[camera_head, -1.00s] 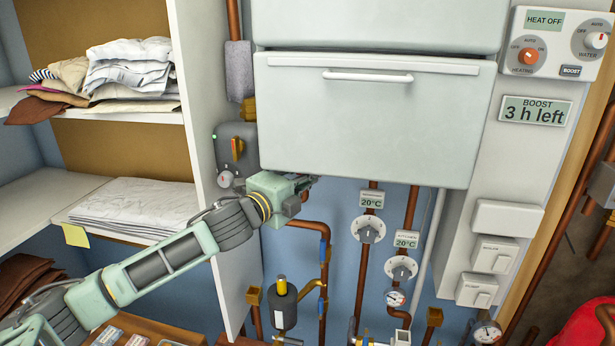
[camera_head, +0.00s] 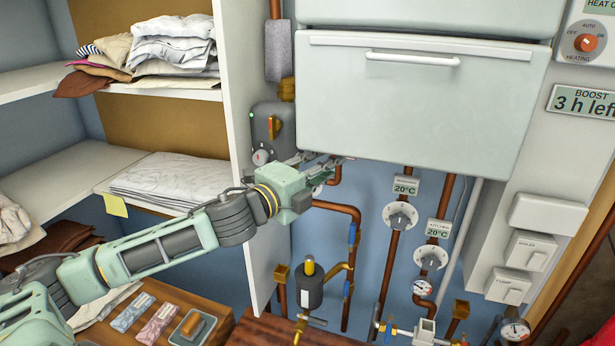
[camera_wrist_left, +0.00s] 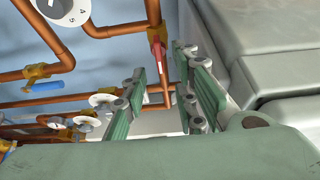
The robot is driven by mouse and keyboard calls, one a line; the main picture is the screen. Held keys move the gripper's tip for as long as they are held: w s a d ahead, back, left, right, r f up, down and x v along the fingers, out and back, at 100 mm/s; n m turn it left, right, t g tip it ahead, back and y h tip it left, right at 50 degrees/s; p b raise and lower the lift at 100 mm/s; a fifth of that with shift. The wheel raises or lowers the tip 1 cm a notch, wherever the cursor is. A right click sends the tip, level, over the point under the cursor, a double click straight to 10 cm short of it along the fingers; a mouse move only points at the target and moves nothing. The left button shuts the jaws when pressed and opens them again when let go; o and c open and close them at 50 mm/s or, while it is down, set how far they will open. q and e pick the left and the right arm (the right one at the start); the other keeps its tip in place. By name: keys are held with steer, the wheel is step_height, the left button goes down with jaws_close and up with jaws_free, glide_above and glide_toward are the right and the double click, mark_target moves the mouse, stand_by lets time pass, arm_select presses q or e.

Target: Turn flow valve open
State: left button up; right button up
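A small valve with a red lever (camera_wrist_left: 157,48) sits on a copper pipe in the left wrist view, ahead of my left gripper's fingers. In the head view my left gripper (camera_head: 325,161) is just under the lower edge of the white cabinet front and hides part of the pipe behind it. The left wrist view shows its two fingers (camera_wrist_left: 162,75) spread apart, with nothing held between them. The lever shows in the gap beyond the fingertips; I cannot tell whether they touch it. No label marks which valve is the flow valve. My right gripper is out of view.
The white cabinet (camera_head: 415,105) overhangs the gripper. Round dials (camera_head: 400,216) and copper pipes (camera_head: 385,265) are to the right. A shelf side panel (camera_head: 257,230) stands close on the left.

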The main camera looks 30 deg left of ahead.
arm_select(q)
steer(key=shift+s+a, duration=0.2)
steer(key=shift+s, duration=1.1)
steer(key=shift+s+a, duration=0.15)
steer(key=shift+s, duration=1.15)
